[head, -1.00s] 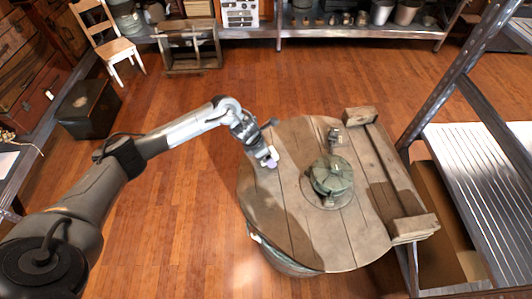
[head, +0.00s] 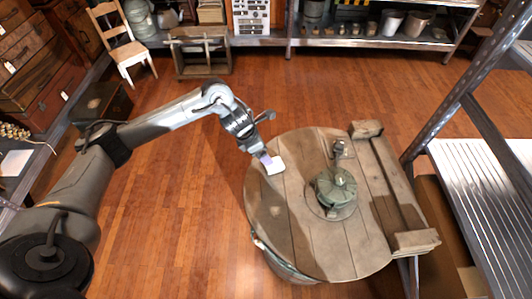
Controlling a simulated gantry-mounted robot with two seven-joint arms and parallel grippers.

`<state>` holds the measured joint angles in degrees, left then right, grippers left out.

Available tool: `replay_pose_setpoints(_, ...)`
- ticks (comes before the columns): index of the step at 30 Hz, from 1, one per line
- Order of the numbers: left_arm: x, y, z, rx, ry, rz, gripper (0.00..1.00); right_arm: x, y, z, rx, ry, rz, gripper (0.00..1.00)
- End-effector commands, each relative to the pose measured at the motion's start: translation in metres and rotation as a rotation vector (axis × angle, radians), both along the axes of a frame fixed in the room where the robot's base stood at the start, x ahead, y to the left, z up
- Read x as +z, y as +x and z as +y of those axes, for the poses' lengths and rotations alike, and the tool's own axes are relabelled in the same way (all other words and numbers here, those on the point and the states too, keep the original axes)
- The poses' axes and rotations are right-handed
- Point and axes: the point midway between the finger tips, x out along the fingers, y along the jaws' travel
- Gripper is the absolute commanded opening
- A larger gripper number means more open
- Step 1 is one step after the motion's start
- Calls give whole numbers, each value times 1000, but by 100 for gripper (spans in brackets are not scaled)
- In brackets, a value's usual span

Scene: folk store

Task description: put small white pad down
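The small white pad (head: 276,168) is at the upper left part of the round wooden tabletop (head: 290,235), near its rim. It looks flat, on or just above the boards; I cannot tell which. My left gripper (head: 265,157) comes in from the left, with its fingertips at the pad's upper left edge. The fingers are too small to show whether they still grip the pad. My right gripper is not in view.
A green lidded pot (head: 335,188) stands mid-table, with a small metal object (head: 339,149) behind it. A wooden bench-like piece (head: 398,190) borders the table's right side. A metal shelf (head: 480,190) stands farther right. The table's front left is clear.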

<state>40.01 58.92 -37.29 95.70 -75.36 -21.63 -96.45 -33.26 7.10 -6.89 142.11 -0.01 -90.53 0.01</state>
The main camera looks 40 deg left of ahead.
Motion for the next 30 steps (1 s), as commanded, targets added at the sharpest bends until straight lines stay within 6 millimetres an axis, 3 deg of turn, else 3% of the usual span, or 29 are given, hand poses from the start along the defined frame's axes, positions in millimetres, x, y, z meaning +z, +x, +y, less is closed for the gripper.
replay_pose_setpoints(4, 4, -3, -8, 16, -15, -6, 83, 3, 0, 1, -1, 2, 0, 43)
replay_pose_setpoints(7, -6, -3, -35, 70, -62, -28, 83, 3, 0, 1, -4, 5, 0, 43)
replay_pose_setpoints(13, -35, -13, -137, 397, -325, -85, 83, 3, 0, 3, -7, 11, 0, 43)
replay_pose_setpoints(15, -39, -24, -173, 604, -472, -83, 83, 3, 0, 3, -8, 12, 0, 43)
replay_pose_setpoints(18, -37, -46, -208, 972, -698, -43, 83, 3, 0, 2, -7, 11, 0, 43)
replay_pose_setpoints(22, -34, -84, -215, 1530, -951, 62, 83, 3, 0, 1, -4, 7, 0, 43)
replay_pose_setpoints(30, -46, -185, -174, 2625, -1161, 258, 83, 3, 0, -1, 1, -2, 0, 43)
